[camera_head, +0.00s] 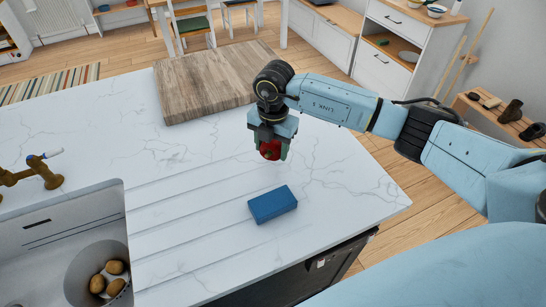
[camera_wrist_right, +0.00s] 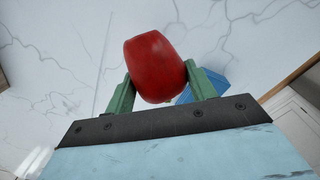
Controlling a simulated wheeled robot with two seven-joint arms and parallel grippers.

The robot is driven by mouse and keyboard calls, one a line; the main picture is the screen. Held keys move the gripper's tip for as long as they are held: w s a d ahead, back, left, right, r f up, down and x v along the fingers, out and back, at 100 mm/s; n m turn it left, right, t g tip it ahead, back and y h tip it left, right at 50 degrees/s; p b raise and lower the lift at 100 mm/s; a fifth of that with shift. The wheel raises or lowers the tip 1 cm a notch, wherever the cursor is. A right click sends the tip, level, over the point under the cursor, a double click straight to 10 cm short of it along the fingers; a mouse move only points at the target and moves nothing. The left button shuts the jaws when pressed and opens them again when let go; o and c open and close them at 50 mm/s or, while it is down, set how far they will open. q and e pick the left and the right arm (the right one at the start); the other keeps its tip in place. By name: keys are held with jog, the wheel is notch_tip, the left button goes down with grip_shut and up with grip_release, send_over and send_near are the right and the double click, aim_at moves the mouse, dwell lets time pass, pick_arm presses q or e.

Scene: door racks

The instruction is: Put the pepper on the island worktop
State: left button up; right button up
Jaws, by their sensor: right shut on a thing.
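A red pepper (camera_head: 270,150) is between the fingers of my right gripper (camera_head: 271,150), over the white marbled island worktop (camera_head: 330,180). In the right wrist view the pepper (camera_wrist_right: 156,66) sits between the two green fingers of the right gripper (camera_wrist_right: 160,90), which are shut on it. The worktop (camera_wrist_right: 60,60) lies beyond the pepper in that view. The pepper appears to be held above the surface; the exact gap is hard to tell. My left gripper is not in view.
A blue block (camera_head: 272,204) lies on the worktop in front of the gripper. A wooden board (camera_head: 200,85) lies behind. Clear worktop surrounds the block.

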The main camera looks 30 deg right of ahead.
aim_at(272, 170)
jog(key=shift+f+p, duration=0.35)
jog(key=shift+f, duration=2.3)
jog(key=shift+f, duration=0.1)
jog(key=shift+f, duration=0.15)
jog(key=o, duration=1.1)
jog(key=shift+c, duration=0.2)
jog(key=shift+b, duration=0.35)
